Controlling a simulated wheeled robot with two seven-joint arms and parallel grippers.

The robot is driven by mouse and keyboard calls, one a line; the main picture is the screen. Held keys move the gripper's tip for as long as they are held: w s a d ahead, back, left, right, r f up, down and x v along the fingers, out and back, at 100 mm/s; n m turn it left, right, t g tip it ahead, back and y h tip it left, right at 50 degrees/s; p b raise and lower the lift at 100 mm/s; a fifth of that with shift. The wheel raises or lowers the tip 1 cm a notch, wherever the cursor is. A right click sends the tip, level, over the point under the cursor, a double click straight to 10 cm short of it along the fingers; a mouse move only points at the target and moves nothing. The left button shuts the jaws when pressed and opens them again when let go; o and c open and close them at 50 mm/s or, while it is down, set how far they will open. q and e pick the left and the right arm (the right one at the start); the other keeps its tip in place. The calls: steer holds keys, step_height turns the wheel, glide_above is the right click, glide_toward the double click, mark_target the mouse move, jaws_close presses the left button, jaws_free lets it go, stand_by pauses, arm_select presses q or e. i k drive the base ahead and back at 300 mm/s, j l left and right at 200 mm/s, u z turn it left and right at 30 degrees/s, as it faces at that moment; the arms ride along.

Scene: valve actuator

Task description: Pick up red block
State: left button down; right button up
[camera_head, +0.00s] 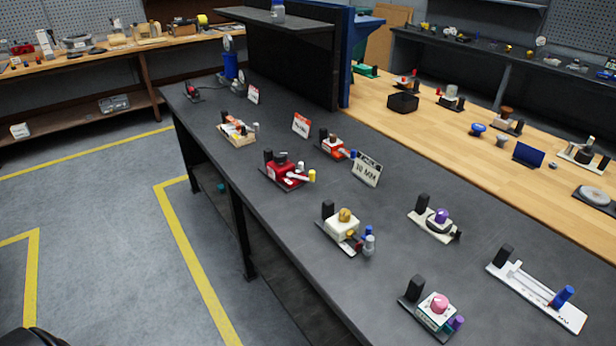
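No plain, separate red block stands out in the head view. A red valve device (284,174) with a white lever and a yellow knob sits on a dark base on the near side of the grey bench. Behind it is a smaller orange-red device (334,148) with a black post beside it. I cannot tell whether either is the block meant. Neither of my grippers shows in this view.
The long dark bench (318,275) bears several small devices and upright cards, including a "10 MM" card (367,170). A wooden bench (440,130) adjoins it behind. A dark shelf unit (290,60) rises at its far end.

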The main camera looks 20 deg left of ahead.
mark_target(278, 172)
steer(key=i+j+z, duration=0.35)
steer(key=j, duration=1)
steer(key=i+j+z, duration=0.2)
steer(key=j+z, duration=0.15)
steer(key=j, duration=1.05)
steer(key=j+z, duration=0.3)
steer(key=j, duration=1.1)
